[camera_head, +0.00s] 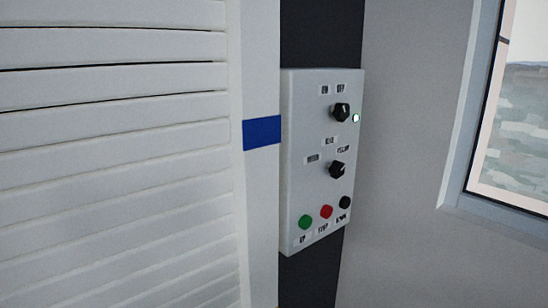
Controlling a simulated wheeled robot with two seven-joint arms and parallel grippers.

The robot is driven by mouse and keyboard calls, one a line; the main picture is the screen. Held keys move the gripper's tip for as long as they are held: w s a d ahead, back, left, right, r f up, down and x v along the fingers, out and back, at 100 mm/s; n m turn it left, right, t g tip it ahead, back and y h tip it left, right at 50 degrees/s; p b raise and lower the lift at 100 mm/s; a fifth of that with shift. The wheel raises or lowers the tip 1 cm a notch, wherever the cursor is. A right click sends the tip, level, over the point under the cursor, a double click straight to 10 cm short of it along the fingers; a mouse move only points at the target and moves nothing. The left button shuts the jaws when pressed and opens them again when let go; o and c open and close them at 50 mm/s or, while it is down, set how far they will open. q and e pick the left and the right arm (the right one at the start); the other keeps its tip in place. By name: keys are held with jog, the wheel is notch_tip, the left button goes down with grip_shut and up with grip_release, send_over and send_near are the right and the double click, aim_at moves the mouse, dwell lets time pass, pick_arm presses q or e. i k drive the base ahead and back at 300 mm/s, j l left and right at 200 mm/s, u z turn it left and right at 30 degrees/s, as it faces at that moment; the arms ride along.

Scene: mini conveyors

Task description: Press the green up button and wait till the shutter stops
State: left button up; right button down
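A white control box (307,120) is mounted on a dark vertical strip right of the shutter. The green up button (305,222) is at its lower left, above a label reading UP. A red button (326,211) and a black button (345,202) sit to its right. Two black knobs are above, the upper one (340,112) and the lower one (337,169). A small light (356,118) glows at the box's right edge. The white slatted shutter (115,150) fills the left side, with dark gaps between its upper slats. Neither gripper shows in the head view.
A white frame post (262,60) with a blue band (262,132) stands between shutter and box. A grey wall (410,100) and a window (515,110) are at the right. Nothing visible blocks the front of the box.

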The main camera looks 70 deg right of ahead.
aim_at(306, 221)
jog(key=z, duration=2.75)
